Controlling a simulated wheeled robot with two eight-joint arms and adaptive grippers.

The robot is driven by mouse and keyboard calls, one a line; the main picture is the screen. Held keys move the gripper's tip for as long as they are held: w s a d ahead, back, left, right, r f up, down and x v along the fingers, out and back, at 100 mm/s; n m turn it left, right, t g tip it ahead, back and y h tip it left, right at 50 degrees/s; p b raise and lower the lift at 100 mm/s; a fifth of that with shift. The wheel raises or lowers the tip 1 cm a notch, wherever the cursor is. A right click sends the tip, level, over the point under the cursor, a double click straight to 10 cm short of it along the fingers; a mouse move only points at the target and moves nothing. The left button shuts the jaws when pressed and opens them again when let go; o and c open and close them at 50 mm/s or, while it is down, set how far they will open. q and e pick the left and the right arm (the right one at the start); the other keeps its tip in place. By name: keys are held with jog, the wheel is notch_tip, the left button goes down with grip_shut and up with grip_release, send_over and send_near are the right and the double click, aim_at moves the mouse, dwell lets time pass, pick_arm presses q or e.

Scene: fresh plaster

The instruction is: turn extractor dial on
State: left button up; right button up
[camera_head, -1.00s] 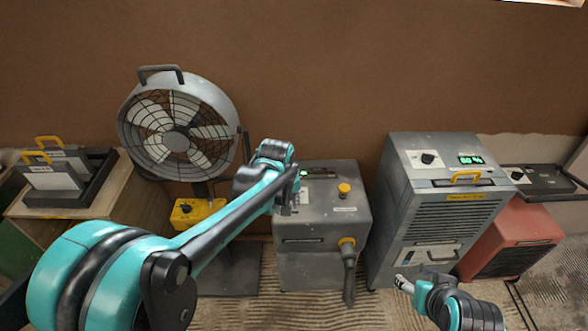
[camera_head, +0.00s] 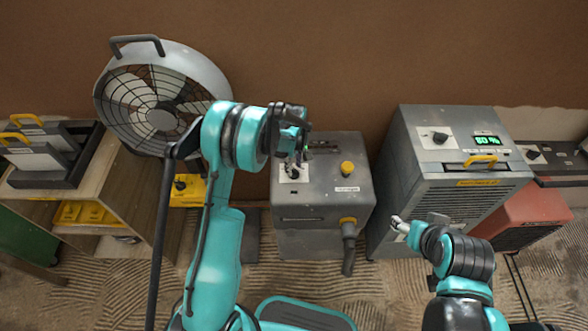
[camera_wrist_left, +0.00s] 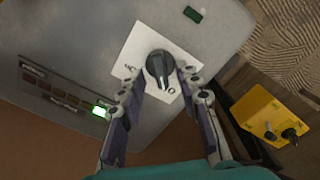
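The extractor (camera_head: 325,206) is a grey metal cabinet at the middle of the head view, with a hose at its front. Its dial (camera_wrist_left: 160,67) is a black knob on a white plate with an O mark in the left wrist view; its pointer seems to face that mark. The dial also shows small in the head view (camera_head: 294,174). My left gripper (camera_wrist_left: 162,82) is open, its fingers on either side of the dial; contact cannot be told. My right gripper (camera_head: 402,226) is in front of the grey unit at the right; its finger opening is unclear.
A yellow button (camera_head: 347,168) is on the extractor's top. A green-lit panel (camera_wrist_left: 100,111) lies beside the left gripper's finger. A fan (camera_head: 160,105) stands to the left, a grey unit with a green display (camera_head: 487,141) to the right.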

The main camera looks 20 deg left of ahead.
pick_arm(q)
jog(key=shift+f, duration=0.95)
grip_shut()
